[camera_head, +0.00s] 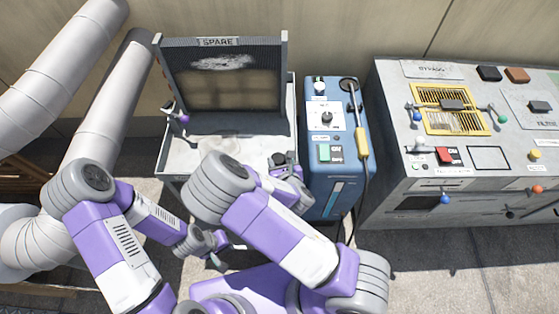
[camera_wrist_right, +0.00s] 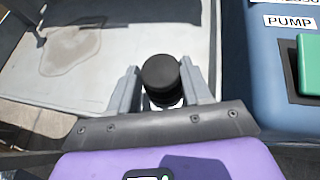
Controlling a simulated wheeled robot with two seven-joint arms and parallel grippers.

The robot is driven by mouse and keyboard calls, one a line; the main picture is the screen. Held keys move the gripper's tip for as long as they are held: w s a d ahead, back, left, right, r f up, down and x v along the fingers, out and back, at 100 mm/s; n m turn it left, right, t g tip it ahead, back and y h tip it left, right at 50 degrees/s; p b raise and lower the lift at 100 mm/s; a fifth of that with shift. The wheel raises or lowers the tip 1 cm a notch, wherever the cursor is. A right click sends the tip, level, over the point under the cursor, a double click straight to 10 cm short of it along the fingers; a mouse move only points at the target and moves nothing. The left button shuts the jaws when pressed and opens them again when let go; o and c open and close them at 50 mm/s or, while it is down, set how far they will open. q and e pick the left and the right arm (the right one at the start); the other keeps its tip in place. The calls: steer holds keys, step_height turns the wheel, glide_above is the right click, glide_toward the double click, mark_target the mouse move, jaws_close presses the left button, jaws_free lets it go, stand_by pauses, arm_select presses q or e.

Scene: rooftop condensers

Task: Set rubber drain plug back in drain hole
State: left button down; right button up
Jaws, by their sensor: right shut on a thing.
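The black rubber drain plug (camera_wrist_right: 161,73) is a short round cylinder in the right wrist view. My right gripper (camera_wrist_right: 162,88) is shut on it, with one grey finger on each side. In the head view my right gripper (camera_head: 285,165) is over the front right part of the white tray (camera_head: 190,150), close to the blue unit. I cannot tell whether the plug touches the tray. No drain hole can be made out in either view. My left gripper (camera_head: 212,248) is low in front of the tray, and its fingers are too small to judge.
A wet patch (camera_wrist_right: 70,50) lies on the tray. A dark finned panel marked SPARE (camera_head: 222,80) stands at the tray's back. The blue pump unit (camera_head: 328,130), with a yellow-handled wand (camera_head: 361,142), is close on the right. A grey control bench (camera_head: 470,140) stands further right.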

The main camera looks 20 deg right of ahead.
steer(key=shift+f+b, duration=0.35)
steer(key=shift+f, duration=0.1)
stand_by(0.9)
steer(key=shift+s+f, duration=0.15)
steer(key=shift+f, duration=0.15)
steer(key=o, duration=1.2)
steer(key=shift+s, duration=0.15)
steer(key=shift+s+r, duration=0.15)
steer(key=shift+s, duration=0.05)
steer(key=p+v, duration=0.2)
steer(key=p, duration=0.1)
steer(key=p+v, duration=0.2)
steer(key=p, duration=0.1)
steer(key=p+v, duration=0.3)
steer(key=p, duration=0.1)
steer(key=shift+w+d+r, duration=0.2)
steer(key=shift+d+r, duration=0.05)
steer(key=shift+d, duration=0.05)
